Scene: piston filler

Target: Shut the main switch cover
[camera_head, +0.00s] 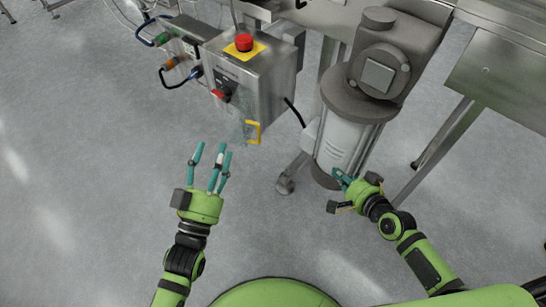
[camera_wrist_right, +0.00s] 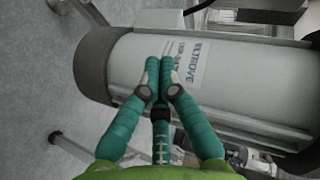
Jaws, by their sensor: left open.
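The main switch cover (camera_head: 252,131) is a clear flap with a yellow handle. It hangs open below the front of the steel control box (camera_head: 262,82). The red main switch (camera_head: 220,95) is exposed on the box's front face. My left gripper (camera_head: 211,158) is open and empty, its teal fingers spread and pointing toward the box, a little left of and below the cover, apart from it. My right gripper (camera_head: 341,176) is beside the grey motor housing; in the right wrist view (camera_wrist_right: 160,70) its fingers are together with nothing visible between them.
A red emergency button (camera_head: 244,42) on a yellow plate tops the box. Cables and connectors (camera_head: 170,64) stick out on its left. The large cylindrical motor housing (camera_head: 345,140) stands to the right, near a steel table (camera_head: 500,75). Floor around my left gripper is clear.

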